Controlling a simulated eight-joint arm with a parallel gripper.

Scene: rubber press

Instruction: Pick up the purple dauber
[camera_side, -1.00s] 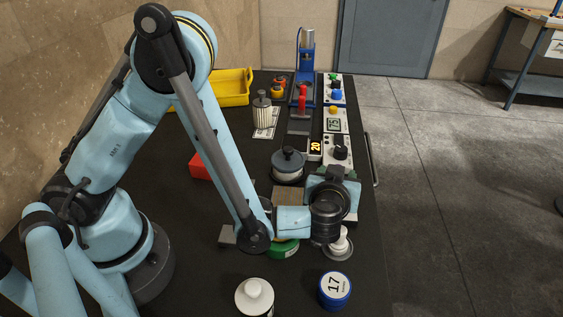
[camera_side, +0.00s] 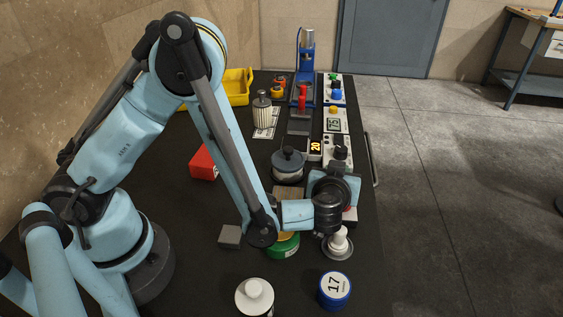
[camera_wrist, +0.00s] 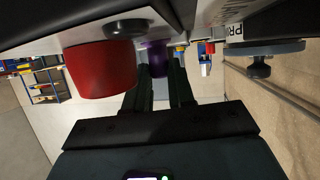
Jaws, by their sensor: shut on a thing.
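The purple dauber (camera_wrist: 156,58) shows in the wrist view at the fingertips of my gripper (camera_wrist: 161,80). My gripper is shut on the dauber. Only part of the dauber shows, beneath the upside-down table edge in that view. In the side view my wrist and forearm hide the gripper's jaws and the dauber. The wrist there is over the front right of the table, behind a white-knobbed item (camera_side: 338,240).
A red cylinder (camera_wrist: 100,68) is close beside the gripper in the wrist view. The front left table is mostly clear.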

